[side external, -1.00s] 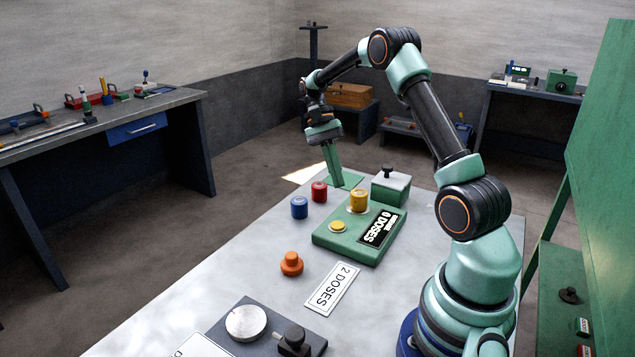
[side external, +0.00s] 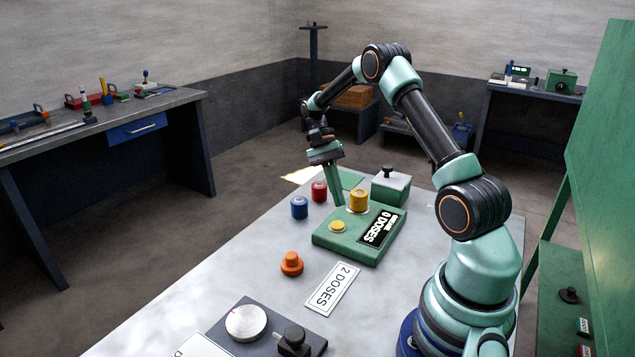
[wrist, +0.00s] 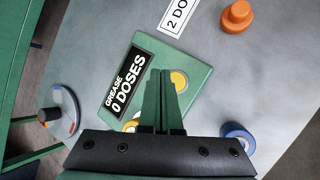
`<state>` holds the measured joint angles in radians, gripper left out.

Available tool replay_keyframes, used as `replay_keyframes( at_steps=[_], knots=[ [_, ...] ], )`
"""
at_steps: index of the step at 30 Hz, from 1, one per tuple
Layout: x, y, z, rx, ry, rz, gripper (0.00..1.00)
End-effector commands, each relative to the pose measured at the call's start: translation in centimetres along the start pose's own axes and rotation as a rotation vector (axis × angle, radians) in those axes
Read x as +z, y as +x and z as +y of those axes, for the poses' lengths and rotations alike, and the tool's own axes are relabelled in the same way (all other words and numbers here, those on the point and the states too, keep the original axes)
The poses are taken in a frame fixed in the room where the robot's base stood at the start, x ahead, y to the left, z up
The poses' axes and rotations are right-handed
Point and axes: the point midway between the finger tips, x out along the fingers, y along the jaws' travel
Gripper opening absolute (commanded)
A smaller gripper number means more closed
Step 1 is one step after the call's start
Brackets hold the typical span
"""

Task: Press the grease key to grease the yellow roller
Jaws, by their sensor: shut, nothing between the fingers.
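The green grease unit (side external: 325,240) lies on the table with a round yellow key (side external: 338,226) on its top and a display (side external: 380,229) reading "GREASE 0 DOSES". The yellow roller (side external: 358,199) stands upright on the unit behind the key. My gripper (side external: 339,204) is shut and empty, pointing down beside the roller, its tips close behind the key. In the wrist view the shut fingers (wrist: 161,74) show just left of the key (wrist: 179,80). The yellow roller (wrist: 130,126) is partly hidden there by my gripper.
A red roller (side external: 319,191) and a blue roller (side external: 299,208) stand left of my gripper. An orange knob (side external: 291,264) and a "2 DOSES" card (side external: 332,287) lie in front. A green box with a black knob (side external: 390,186) stands behind the unit.

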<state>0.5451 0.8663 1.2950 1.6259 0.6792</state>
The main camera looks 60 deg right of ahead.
Motion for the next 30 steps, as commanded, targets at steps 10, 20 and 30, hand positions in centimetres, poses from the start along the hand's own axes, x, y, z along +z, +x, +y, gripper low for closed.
replay_keyframes(
  at_steps=[10, 20, 30],
  knots=[
    [-1.6, 2.8, -1.3, 0.001, 0.000, -0.001, 0.00],
    [-1.9, 3.2, -1.5, 0.000, 0.000, 0.000, 0.00],
    [-1.9, 3.2, -1.5, 0.000, 0.000, 0.000, 0.00]
  ],
)
